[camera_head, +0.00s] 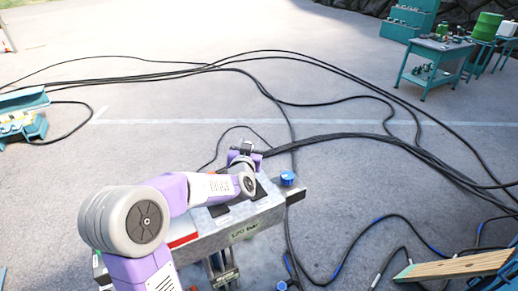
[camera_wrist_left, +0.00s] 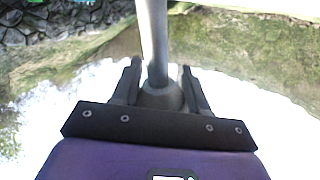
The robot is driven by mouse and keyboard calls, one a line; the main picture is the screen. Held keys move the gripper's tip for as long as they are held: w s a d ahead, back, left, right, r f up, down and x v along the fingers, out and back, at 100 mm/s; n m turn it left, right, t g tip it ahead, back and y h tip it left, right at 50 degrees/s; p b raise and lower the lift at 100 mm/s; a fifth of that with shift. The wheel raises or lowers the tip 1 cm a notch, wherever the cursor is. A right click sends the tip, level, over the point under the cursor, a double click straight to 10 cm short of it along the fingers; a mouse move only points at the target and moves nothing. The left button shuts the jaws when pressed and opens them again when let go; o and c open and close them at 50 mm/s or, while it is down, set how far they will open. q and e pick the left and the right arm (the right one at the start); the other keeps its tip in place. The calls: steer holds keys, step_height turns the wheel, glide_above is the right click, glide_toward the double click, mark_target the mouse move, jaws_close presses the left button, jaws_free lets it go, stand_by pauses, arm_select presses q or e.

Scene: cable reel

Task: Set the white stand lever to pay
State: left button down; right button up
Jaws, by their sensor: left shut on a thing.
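My left gripper (camera_head: 243,153) is at the far edge of a grey metal bench unit with lettering that seems to read "120 bar" (camera_head: 245,233). In the left wrist view its two dark fingers (camera_wrist_left: 160,80) are shut around a pale grey rod (camera_wrist_left: 153,40) with a wider cone-shaped end between them. This rod looks like the lever, but no pay marking or lever scale is readable. My left arm hides part of the unit in the head view. My right gripper is not in view.
A blue knob (camera_head: 288,177) sits on the unit's right end. Black cables (camera_head: 330,138) cross the floor behind and to the right. A wooden board (camera_head: 455,266) lies at lower right. A teal workbench (camera_head: 437,60) stands far right. Open paving lies beyond the cables.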

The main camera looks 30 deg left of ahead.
arm_select(q)
steer(key=shift+w+a+f+b, duration=0.3)
steer(key=shift+w+a+f, duration=0.1)
steer(key=shift+a, duration=0.15)
steer(key=shift+w+a+f+b, duration=0.25)
steer(key=shift+a+f, duration=0.1)
steer(key=shift+a, duration=0.2)
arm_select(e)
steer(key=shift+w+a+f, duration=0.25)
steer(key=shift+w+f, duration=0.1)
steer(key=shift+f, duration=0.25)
arm_select(q)
steer(key=c, duration=0.6)
jaws_free()
steer(key=shift+s, duration=0.1)
steer(key=shift+r, duration=0.1)
steer(key=shift+d, duration=0.1)
steer(key=b+v, duration=0.1)
steer(key=v, duration=0.6)
steer(key=shift+s+d+r, duration=0.1)
steer(key=shift+s+r, duration=0.05)
steer(key=shift+s, duration=0.05)
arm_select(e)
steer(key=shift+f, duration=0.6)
